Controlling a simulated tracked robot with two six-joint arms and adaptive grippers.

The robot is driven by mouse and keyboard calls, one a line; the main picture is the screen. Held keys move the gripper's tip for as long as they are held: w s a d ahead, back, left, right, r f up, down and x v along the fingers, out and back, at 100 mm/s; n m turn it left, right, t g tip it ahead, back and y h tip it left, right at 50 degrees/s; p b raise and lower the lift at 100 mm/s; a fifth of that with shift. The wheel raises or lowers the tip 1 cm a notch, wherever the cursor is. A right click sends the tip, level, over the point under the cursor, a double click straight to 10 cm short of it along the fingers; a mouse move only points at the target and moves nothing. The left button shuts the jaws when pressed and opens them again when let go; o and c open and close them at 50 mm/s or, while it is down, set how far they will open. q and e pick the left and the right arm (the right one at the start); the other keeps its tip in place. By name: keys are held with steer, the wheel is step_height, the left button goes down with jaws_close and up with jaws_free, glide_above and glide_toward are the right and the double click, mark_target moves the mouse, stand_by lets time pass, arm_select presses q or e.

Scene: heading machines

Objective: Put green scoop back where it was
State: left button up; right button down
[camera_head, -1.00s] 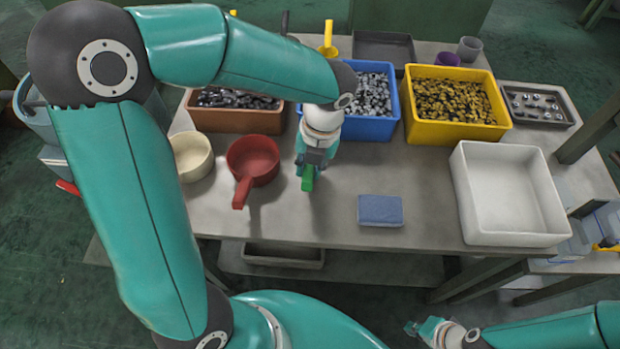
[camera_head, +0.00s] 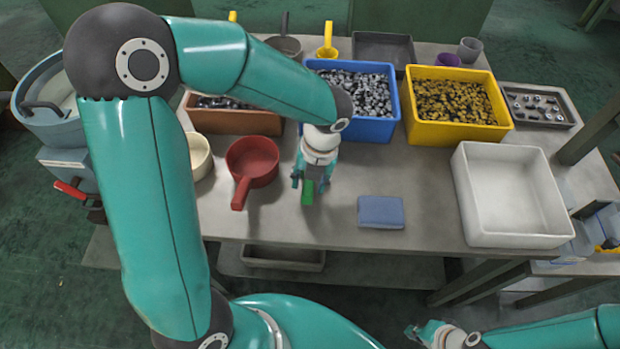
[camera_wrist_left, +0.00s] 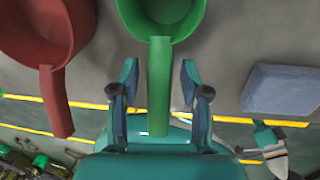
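The green scoop sits on the grey table, right of the red scoop (camera_head: 252,160). In the head view only its green handle (camera_head: 307,194) shows; my gripper hides its cup. In the left wrist view its cup is at the top and the handle (camera_wrist_left: 159,85) points toward me. My left gripper (camera_head: 310,184) is open, with its fingers on either side of the handle and a gap on both sides in the wrist view (camera_wrist_left: 160,75). My right gripper (camera_head: 416,330) is low at the bottom, away from the table; its fingers are too small to judge.
A blue sponge-like block (camera_head: 381,212) lies to the right. Behind stand a brown bin (camera_head: 235,122), a blue bin (camera_head: 365,128) and a yellow bin (camera_head: 458,133). An empty white tray (camera_head: 512,240) is at right. A cream bowl-like container (camera_head: 201,157) is left of the red scoop.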

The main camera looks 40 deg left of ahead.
arm_select(q)
step_height(320, 180, up, 12)
steer(key=d+p, duration=0.1)
steer(key=p, duration=0.1)
steer(key=shift+w+d, duration=0.35)
stand_by(0.7)
